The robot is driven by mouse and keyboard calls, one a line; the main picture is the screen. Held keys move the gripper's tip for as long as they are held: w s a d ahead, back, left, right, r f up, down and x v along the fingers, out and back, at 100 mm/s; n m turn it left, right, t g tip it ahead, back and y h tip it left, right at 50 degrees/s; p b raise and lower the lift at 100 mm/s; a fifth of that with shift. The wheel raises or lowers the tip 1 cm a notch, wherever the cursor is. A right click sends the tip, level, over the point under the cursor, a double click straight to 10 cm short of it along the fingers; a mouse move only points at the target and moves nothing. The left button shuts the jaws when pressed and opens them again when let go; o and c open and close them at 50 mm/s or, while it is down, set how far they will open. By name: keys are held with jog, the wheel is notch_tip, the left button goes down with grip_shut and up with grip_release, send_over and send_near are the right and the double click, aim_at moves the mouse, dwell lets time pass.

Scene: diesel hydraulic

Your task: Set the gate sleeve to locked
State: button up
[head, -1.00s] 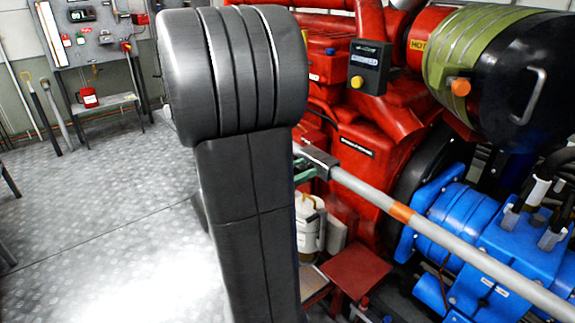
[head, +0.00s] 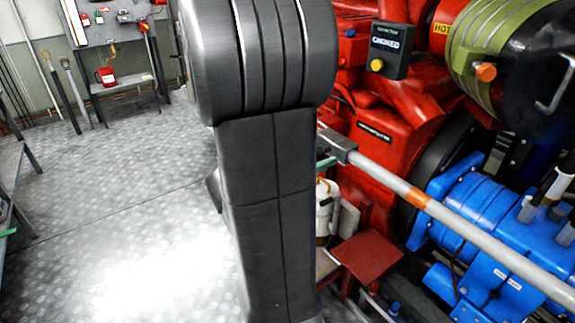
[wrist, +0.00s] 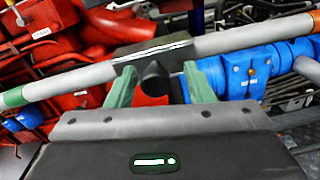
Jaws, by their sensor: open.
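The gate sleeve (wrist: 150,58) is a dark block around a long grey bar (wrist: 250,37). In the head view the sleeve (head: 338,146) shows just right of my arm. The bar has a green band (wrist: 12,97) left of the sleeve and an orange band (head: 417,198) on its right. My gripper (wrist: 160,70) is open, its two green fingers pointing at the sleeve's lower side. A dark pointed piece with red below (wrist: 153,78) shows between the fingers; I cannot tell what it belongs to. Contact with the sleeve cannot be told. My arm hides most of the gripper in the head view.
A red engine (head: 375,150) and blue pump housing (head: 475,220) stand behind the bar. A black box (head: 390,50) reading "CHOKED" with a yellow button is above. A green-banded drum (head: 500,50) is upper right. The metal floor at left is clear.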

jog(key=b+v, duration=0.1)
jog(key=v, duration=1.2)
dwell(0.4)
jog(key=p+x, duration=0.1)
jog(key=x, duration=1.1)
dwell(0.4)
jog(key=shift+a, duration=0.15)
dwell(0.4)
jog(key=shift+b+v, duration=0.7)
jog(key=shift+v, duration=5.35)
jog(key=shift+p+x, duration=0.8)
jog(key=shift+x, duration=6.25)
jog(key=shift+w+a, duration=0.3)
jog(key=shift+w, duration=0.05)
jog(key=shift+s+d, duration=0.15)
